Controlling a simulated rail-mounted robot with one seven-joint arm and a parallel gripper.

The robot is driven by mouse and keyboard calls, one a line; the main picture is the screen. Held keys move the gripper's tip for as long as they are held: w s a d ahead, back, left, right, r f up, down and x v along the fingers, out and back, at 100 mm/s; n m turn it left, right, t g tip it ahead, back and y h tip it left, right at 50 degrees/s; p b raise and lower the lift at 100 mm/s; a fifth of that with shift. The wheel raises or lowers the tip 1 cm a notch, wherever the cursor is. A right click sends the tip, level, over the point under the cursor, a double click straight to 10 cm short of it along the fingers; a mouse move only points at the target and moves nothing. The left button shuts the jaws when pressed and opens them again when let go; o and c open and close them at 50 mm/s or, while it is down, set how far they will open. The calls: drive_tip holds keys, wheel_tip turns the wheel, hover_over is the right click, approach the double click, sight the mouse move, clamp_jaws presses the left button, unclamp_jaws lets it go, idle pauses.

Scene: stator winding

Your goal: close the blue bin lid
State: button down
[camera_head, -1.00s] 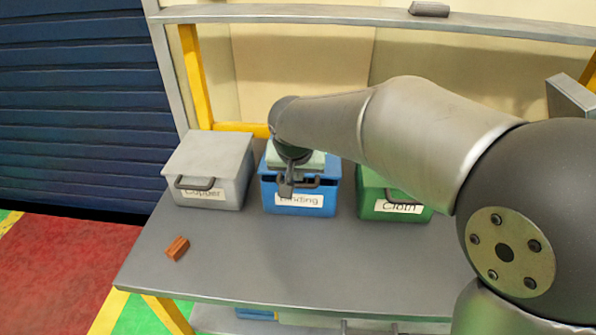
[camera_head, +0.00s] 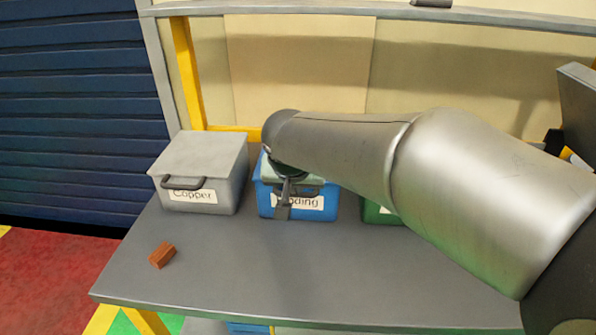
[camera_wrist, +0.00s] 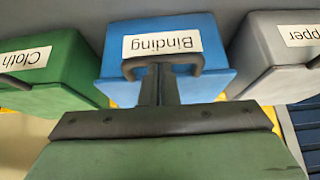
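The blue bin (camera_head: 268,203), labelled "Binding", stands in the middle of the table's bin row; in the wrist view its front (camera_wrist: 192,22) shows upside down. Its lid (camera_wrist: 218,86) lies low over the bin, largely hidden by my arm and gripper. I cannot tell whether it is fully closed. The dark handle (camera_wrist: 192,66) is on the front edge. My gripper (camera_head: 283,212) points down at the bin's front, across the label's left part. Its narrow fingers (camera_wrist: 158,82) are together at the handle; I cannot tell whether they touch it.
A grey "Copper" bin (camera_head: 203,157) stands left with its lid down. A green "Cloth" bin (camera_wrist: 62,72) stands on the other side, mostly behind my arm in the head view. A copper-coloured block (camera_head: 162,255) lies at the front left.

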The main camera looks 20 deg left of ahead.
drive_tip(key=shift+s+f, duration=0.1)
drive_tip(key=shift+f, duration=0.1)
drive_tip(key=w+r+p+v, duration=0.1)
drive_tip(key=w+p+v, duration=0.1)
drive_tip(key=v, duration=1.1)
drive_tip(key=s+d+f+g+h+p, duration=0.1)
drive_tip(key=d+f, duration=0.2)
drive_tip(key=d, duration=0.3)
drive_tip(key=s+d+f+m+g, duration=0.1)
drive_tip(key=d+f, duration=0.2)
drive_tip(key=d, duration=0.4)
drive_tip(key=s+d+f+g+h+p, duration=0.1)
drive_tip(key=d+f, duration=0.2)
drive_tip(key=d, duration=0.3)
drive_tip(key=s+d+f+m+g+p, duration=0.1)
drive_tip(key=s+d+f+g, duration=0.1)
drive_tip(key=s+d+f, duration=0.6)
drive_tip(key=s+d, duration=0.3)
drive_tip(key=shift+f+g+y, duration=0.15)
drive_tip(key=shift+g+y, duration=0.15)
drive_tip(key=shift+d, duration=0.15)
